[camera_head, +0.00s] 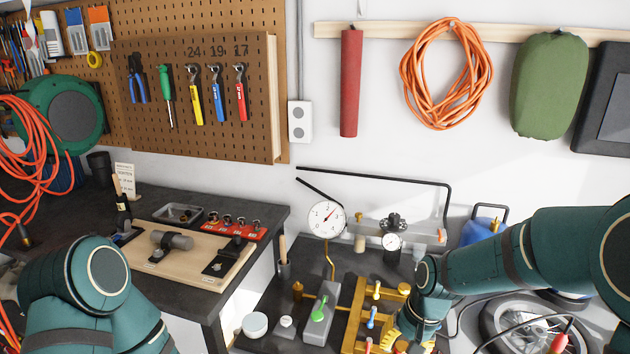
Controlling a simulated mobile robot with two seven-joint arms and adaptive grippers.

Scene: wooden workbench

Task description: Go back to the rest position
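My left arm (95,285) shows at the lower left, folded in front of the dark bench. Its gripper is not in view. My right arm (520,250) reaches in from the right, and its wrist bends down beside a yellow fixture (352,318) on the lower bench. My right gripper (398,340) is at the bottom edge next to that fixture. Its fingers are mostly hidden or cut off, so I cannot tell whether they are open, shut or touching anything.
A dial gauge (326,219) stands behind. A wooden board (190,277) lies on the left bench. A wheel (535,325) lies under my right arm.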

